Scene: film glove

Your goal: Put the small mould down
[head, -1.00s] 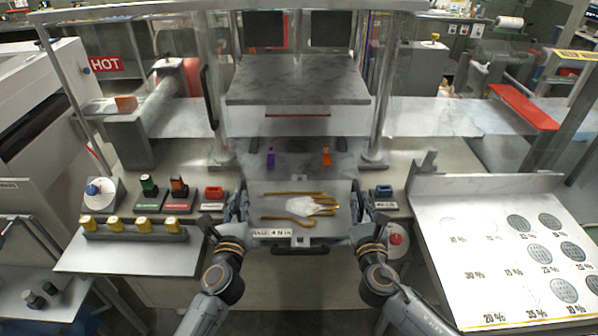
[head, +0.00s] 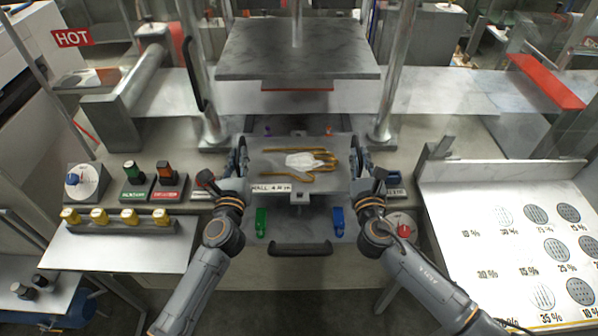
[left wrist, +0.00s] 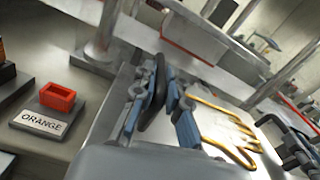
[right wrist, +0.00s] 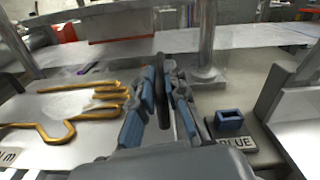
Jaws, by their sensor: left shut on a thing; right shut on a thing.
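The small mould (head: 340,147) is a flat grey plate with a gold hand outline and a white glove-shaped patch. A label, partly hidden, is on its front edge. My left gripper (head: 241,160) is shut on the mould's black left-side handle (left wrist: 153,95). My right gripper (head: 357,160) is shut on its black right-side handle (right wrist: 161,90). The mould looks level above the grey lower plate (head: 298,228), between coloured pegs: purple (head: 267,131) and orange (head: 327,130) behind, green (head: 261,222) and blue (head: 337,222) in front. I cannot tell whether it touches the plate.
A grey upper press plate (head: 298,50) hangs behind and above the mould. Posts (head: 385,90) stand on both sides. Control boxes, an orange socket (left wrist: 58,96) and a blue socket (right wrist: 229,121) flank the plate. A sloped white panel (head: 455,200) is at right.

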